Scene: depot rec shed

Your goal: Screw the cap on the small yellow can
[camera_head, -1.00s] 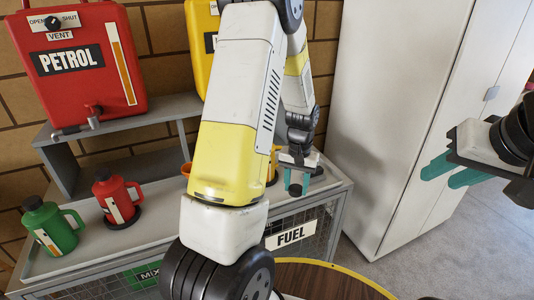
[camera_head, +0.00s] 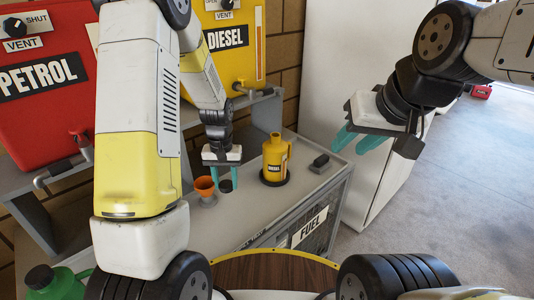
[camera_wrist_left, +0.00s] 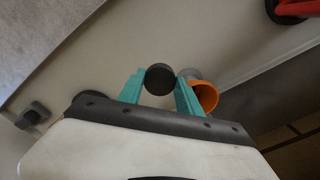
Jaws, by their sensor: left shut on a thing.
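The small yellow can (camera_head: 275,158) stands upright on a round black pad on the bench. Its neck top shows no black cap. My left gripper (camera_head: 224,180) points down to the left of the can, beside the orange funnel. It is shut on a round black cap (camera_head: 226,186), which also shows between the teal fingers in the left wrist view (camera_wrist_left: 159,79). Whether the cap touches the bench, I cannot tell. My right gripper (camera_head: 360,150) is empty, its teal fingers apart, to the right of the can in front of the white cabinet.
The orange funnel (camera_head: 205,187) is close beside my left gripper. A small dark block (camera_head: 320,162) lies right of the can. A green can (camera_head: 55,284) is at lower left. Red petrol (camera_head: 40,95) and yellow diesel (camera_head: 236,50) tanks stand behind. Bench surface in front is clear.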

